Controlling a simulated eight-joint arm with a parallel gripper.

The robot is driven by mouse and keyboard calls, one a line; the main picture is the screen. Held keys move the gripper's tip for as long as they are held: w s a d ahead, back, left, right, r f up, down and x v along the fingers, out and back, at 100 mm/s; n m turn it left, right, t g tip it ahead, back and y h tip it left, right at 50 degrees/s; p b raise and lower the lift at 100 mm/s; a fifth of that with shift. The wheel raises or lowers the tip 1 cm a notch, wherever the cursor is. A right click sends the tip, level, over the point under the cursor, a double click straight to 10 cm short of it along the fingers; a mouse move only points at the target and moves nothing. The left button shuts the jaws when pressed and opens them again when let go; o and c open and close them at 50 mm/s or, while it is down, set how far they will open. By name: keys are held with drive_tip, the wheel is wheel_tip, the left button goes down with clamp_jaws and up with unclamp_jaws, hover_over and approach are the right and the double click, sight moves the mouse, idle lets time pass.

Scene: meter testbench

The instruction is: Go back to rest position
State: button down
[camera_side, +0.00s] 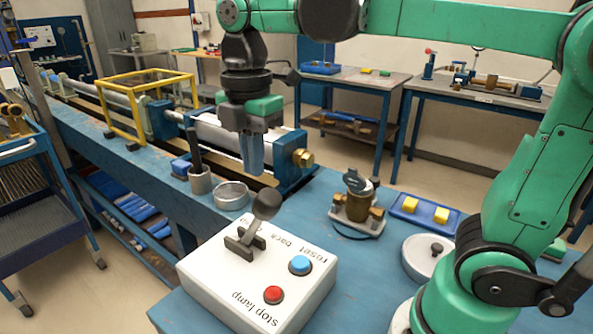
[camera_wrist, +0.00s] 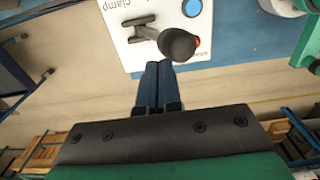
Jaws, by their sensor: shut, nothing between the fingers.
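My gripper (camera_side: 251,155) hangs fingers down above the blue bench, behind the white control box (camera_side: 204,276) in the side view. Its two blue fingers are together and hold nothing. In the wrist view my gripper (camera_wrist: 158,72) shows the closed fingers pointing towards the black lever knob (camera_wrist: 179,45); I cannot tell the gap between them. In the side view the lever (camera_side: 264,206) stands tilted on the box, its knob in front of and below the fingertips. A blue button (camera_side: 300,265) and a red button (camera_side: 273,294) sit on the box top.
A brass meter (camera_side: 357,201) stands right of the box. A blue tray (camera_side: 425,213) with yellow blocks and a round white lid (camera_side: 427,258) lie further right. A grey cup (camera_side: 200,182) and a glass dish (camera_side: 231,195) stand left of the gripper. A yellow frame (camera_side: 138,88) spans the pipe behind.

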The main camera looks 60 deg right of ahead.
drive_tip(key=shift+r, duration=0.75)
drive_tip(key=shift+s+d+r+y, duration=0.15)
drive_tip(key=shift+s+d+y, duration=0.1)
drive_tip(key=shift+s+y, duration=0.05)
drive_tip(key=shift+s+d+t+y, duration=0.2)
drive_tip(key=shift+s+t+y, duration=0.05)
drive_tip(key=shift+s+y, duration=0.25)
drive_tip(key=shift+s+d+t+y, duration=0.25)
drive_tip(key=shift+s+y, duration=0.15)
drive_tip(key=shift+y, duration=0.1)
drive_tip(key=shift+a, duration=0.1)
